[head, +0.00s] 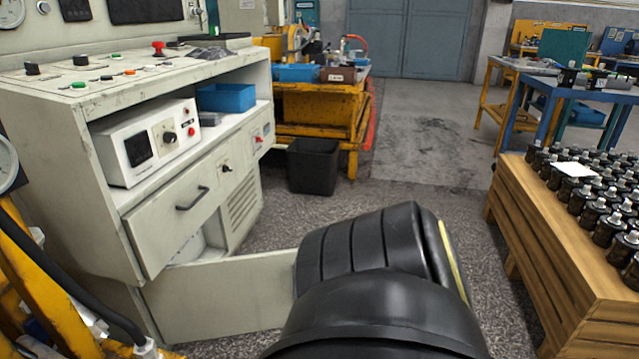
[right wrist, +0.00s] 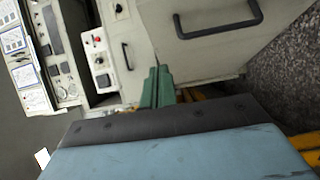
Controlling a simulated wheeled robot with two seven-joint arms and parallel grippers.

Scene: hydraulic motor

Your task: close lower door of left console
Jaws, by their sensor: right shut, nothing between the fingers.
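The left console (head: 75,215) stands at the left of the head view. Its lower door (head: 215,300) is a pale panel that stands open, swung out from the console, with a gap into the cabinet above it. My black right arm covers the door's far right end. In the right wrist view, a pale panel with a dark handle, apparently this door (right wrist: 205,48), fills the top. My right gripper (right wrist: 160,75) shows there as green fingers, shut and empty, by the panel's left edge. I cannot tell whether they touch it. My left gripper is not in view.
The drawer (head: 180,205) above the door has a dark handle. A black bin (head: 313,166) stands past the console. A wooden bench (head: 560,255) with several dark parts is at the right. Yellow framework (head: 35,285) is close at the lower left. The floor between is clear.

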